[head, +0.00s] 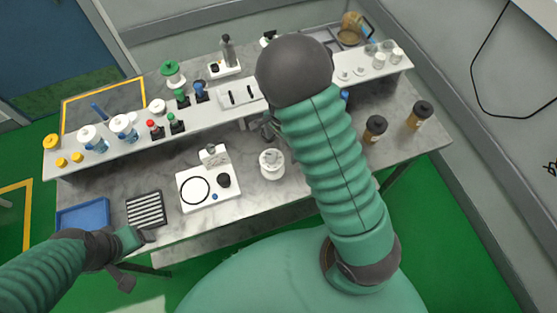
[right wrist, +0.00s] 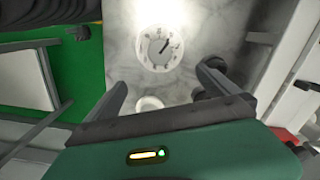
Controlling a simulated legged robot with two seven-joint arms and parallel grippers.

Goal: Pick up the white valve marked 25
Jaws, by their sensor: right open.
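A white round object (head: 271,162) with a raised top stands on the marble bench, left of my right arm. In the right wrist view a white round dial face (right wrist: 160,47) with dark marks and a pointer lies beyond the fingertips. I cannot read a 25 on either, so I cannot confirm which is the valve. My right gripper (right wrist: 163,85) is open, with nothing between its fingertips. In the head view it is mostly hidden by my arm. My left gripper (head: 137,240) is low at the left, by the bench's front edge; its jaw state is unclear.
A raised white shelf (head: 215,118) with bottles and knobs crosses the bench. A white plate with a black ring (head: 195,188), a striped black block (head: 146,209) and a blue tray (head: 82,215) lie in front. Brown jars (head: 376,127) stand at right.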

